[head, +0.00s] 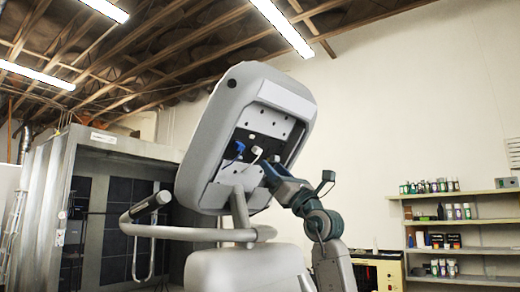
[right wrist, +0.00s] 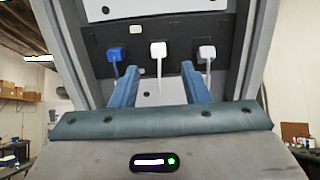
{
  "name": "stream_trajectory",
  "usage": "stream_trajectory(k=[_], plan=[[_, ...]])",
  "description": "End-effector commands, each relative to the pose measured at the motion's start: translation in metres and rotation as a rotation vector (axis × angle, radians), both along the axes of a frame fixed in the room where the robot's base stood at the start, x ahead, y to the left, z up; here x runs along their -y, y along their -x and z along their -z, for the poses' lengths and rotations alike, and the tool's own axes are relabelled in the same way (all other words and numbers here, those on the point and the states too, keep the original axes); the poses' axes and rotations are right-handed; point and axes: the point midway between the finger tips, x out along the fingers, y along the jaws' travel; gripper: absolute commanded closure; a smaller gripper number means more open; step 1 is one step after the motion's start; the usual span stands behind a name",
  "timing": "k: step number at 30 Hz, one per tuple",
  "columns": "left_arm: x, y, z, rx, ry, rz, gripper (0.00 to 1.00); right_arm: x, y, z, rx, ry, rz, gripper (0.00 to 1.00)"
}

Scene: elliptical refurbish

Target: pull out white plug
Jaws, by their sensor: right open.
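A white plug (right wrist: 158,49) sits in the middle of the dark socket panel in the right wrist view, with its cable hanging down. A second white plug (right wrist: 206,52) sits to its right and a blue plug (right wrist: 114,53) to its left. In the head view a white plug (head: 257,152) and the blue plug (head: 239,147) show in the machine's open recess. My right gripper (right wrist: 159,76) is open, its two blue fingers apart below the middle white plug, with nothing between them but the hanging cable's area. My left gripper is not in view.
The grey elliptical's console housing (head: 214,140) surrounds the recess, and its rims stand close on both sides of my right gripper. A curved handlebar (head: 190,232) lies to the lower left. Shelves with bottles (head: 460,222) stand far right.

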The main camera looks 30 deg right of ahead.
Motion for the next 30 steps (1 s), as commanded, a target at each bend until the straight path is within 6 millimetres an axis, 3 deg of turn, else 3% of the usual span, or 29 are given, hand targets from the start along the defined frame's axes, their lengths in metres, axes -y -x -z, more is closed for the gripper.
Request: stream_trajectory(k=[1,9,24,25,30], plan=[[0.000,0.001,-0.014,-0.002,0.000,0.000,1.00,-0.002,-0.007,-0.015,-0.001,-0.003,-0.003,0.58],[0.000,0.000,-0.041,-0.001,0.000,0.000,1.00,-0.009,-0.038,-0.045,0.001,-0.002,-0.004,0.58],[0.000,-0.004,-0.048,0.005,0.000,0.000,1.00,-0.012,-0.051,-0.052,0.002,0.000,-0.001,0.58],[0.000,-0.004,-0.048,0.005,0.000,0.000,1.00,-0.012,-0.051,-0.052,0.002,0.000,-0.001,0.60],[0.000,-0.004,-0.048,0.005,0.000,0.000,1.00,-0.012,-0.051,-0.053,0.002,0.000,-0.001,0.94]])
